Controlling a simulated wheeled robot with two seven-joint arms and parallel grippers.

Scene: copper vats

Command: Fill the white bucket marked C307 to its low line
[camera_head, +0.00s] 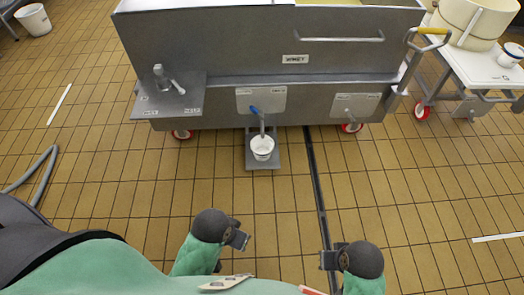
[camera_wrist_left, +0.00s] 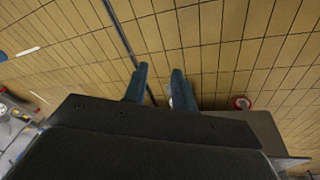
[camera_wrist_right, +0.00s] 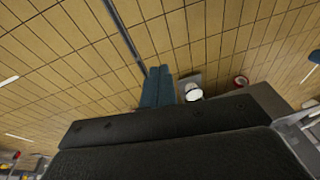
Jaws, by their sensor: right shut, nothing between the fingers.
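A white bucket (camera_head: 262,148) stands upright on a small metal plate (camera_head: 263,165) on the floor, under a spout with a blue handle (camera_head: 254,109) on the steel vat (camera_head: 210,45) marked WHEY. No marking or level line on the bucket can be read, and how full it is cannot be told. The bucket also shows in the right wrist view (camera_wrist_right: 193,92). My left gripper (camera_head: 238,240) is open and empty, its fingers apart in the left wrist view (camera_wrist_left: 158,75). My right gripper (camera_head: 328,259) is shut and empty. Both are well short of the bucket.
A second outlet (camera_head: 346,114) sits right on the vat. A steel shelf (camera_head: 170,98) with a lever sticks out left. Other white buckets stand far left (camera_head: 34,20) and on the right cart (camera_head: 511,55). A hose (camera_head: 42,170) lies left. Floor before the bucket is clear.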

